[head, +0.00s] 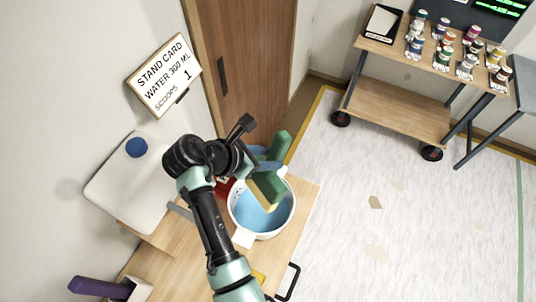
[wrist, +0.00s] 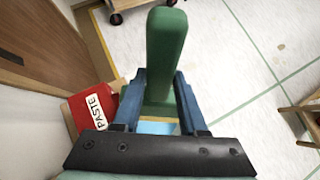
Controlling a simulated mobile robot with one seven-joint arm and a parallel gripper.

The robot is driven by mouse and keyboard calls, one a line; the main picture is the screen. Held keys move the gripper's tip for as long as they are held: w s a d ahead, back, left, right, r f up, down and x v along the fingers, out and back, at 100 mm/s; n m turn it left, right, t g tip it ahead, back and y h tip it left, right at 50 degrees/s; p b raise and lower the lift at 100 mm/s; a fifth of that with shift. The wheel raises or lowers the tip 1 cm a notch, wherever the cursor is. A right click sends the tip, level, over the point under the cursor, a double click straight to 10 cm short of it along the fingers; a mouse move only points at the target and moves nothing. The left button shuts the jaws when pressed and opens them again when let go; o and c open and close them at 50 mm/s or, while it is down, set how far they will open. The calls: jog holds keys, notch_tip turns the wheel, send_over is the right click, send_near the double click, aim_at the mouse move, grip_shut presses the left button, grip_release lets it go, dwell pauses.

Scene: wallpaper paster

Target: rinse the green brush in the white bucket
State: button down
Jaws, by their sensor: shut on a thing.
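The green brush (head: 281,148) is in my gripper (head: 268,165), above the white bucket. Its green handle points up and its pale bristle end (head: 264,194) hangs over the bucket's opening; I cannot tell whether the bristle tips touch the water. The white bucket (head: 233,210) stands on the wooden table and holds blue water (head: 262,214). In the wrist view the green handle (wrist: 165,55) stands between the two blue fingers of my gripper (wrist: 158,103), which are shut on it. A little blue water shows below the brush there.
A red paste packet (wrist: 92,112) stands close beside the bucket. A cart (head: 400,105) with several jars stands at the back right.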

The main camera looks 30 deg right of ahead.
notch_tip(320, 180, down, 3)
jog(key=b, duration=0.3)
jog(key=shift+f, duration=0.15)
notch_tip(320, 180, down, 7)
jog(key=b, duration=0.3)
jog(key=shift+f, duration=0.2)
jog(key=shift+f, duration=0.25)
jog(key=shift+w+f, duration=0.1)
jog(key=shift+f, duration=1.1)
dwell(0.3)
